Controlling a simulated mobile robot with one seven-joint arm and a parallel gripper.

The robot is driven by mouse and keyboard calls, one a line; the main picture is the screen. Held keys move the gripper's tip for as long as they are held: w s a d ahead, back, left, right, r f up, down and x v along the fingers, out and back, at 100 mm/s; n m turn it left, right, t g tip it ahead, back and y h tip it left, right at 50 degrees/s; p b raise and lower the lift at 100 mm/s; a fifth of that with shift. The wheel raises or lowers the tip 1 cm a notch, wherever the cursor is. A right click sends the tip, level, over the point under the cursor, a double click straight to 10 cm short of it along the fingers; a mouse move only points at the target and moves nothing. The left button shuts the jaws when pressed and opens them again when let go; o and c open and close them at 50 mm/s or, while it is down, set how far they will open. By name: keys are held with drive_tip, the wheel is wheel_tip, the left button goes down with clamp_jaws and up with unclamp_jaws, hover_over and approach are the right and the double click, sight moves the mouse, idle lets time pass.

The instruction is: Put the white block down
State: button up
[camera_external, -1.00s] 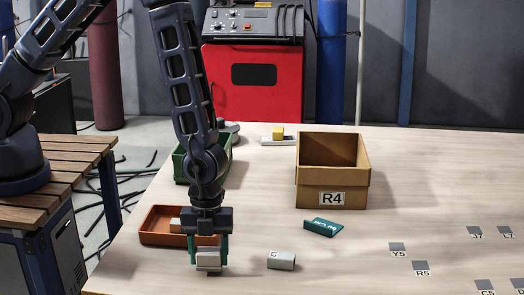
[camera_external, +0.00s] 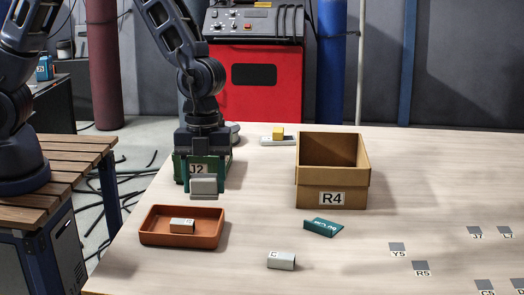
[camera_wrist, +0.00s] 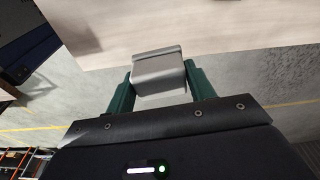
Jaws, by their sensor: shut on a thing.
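A white, light-grey block (camera_external: 204,187) is held between the green fingers of my gripper (camera_external: 204,184).
A small labelled block (camera_external: 181,225) lies in the orange tray. A grey block marked C (camera_external: 281,261) and a teal piece (camera_external: 323,227) lie on the table (camera_external: 340,265). Dark labelled squares (camera_external: 397,247) mark the right side.

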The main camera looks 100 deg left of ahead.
drive_tip(key=w, duration=1.7)
drive_tip(key=m, duration=0.1)
hover_over(333, 274)
drive_tip(key=f, duration=1.9)
drive_tip(key=shift+a+f, duration=0.15)
drive_tip(key=shift+a, duration=0.15)
drive_tip(key=shift+f, duration=0.1)
drive_tip(key=o, duration=1)
